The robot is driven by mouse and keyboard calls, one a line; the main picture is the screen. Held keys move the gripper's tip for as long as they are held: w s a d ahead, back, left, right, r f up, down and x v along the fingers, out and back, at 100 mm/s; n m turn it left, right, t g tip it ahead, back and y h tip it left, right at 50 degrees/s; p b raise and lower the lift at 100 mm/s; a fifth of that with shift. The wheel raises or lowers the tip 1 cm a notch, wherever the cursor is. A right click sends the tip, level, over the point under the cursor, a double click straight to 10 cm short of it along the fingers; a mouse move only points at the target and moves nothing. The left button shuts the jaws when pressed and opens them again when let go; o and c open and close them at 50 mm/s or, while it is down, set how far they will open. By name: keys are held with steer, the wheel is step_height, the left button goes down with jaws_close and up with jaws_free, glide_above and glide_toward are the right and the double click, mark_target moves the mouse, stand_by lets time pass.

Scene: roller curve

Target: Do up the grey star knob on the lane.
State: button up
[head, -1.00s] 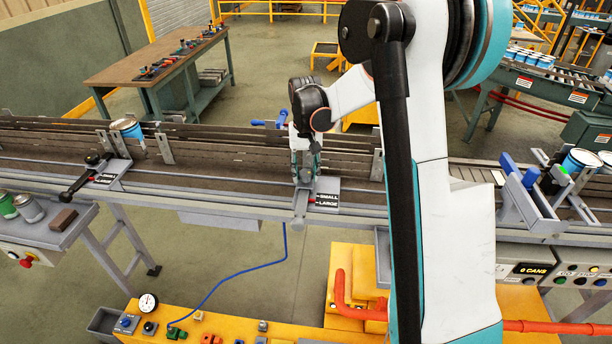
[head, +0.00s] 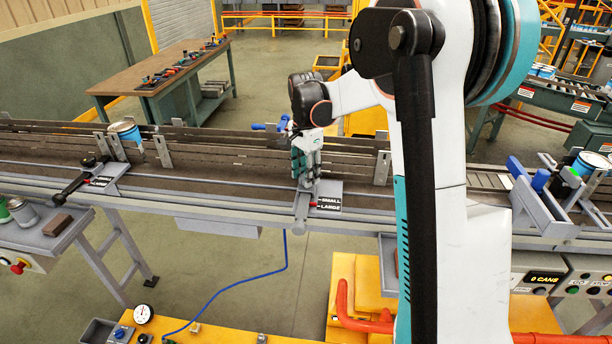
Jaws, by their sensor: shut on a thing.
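My gripper (head: 306,180) points down at the near rail of the lane (head: 230,182), above the middle clamp bracket. It is shut on the grey star knob, which the fingers almost wholly hide. The bracket's grey rod (head: 301,212) sticks out toward me, with a red pointer beside a black SMALL/LARGE plate (head: 329,202). How tight the knob sits cannot be seen. A like bracket at the left has a black knob (head: 93,161), a black rod and its own label plate (head: 101,181).
A blue-handled part (head: 265,127) stands behind my gripper at the far guide rail. An orange control bench (head: 225,334) lies below.

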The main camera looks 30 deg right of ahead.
steer(key=m+b, duration=0.1)
steer(key=m, duration=0.3)
steer(key=shift+w+m, duration=0.15)
steer(key=shift+m, duration=0.15)
steer(key=shift+w+r+m+b, duration=0.1)
steer(key=shift+m+b, duration=0.35)
steer(key=shift+m, duration=1.85)
steer(key=o, duration=1.1)
step_height(320, 180, up, 12)
steer(key=shift+f, duration=0.1)
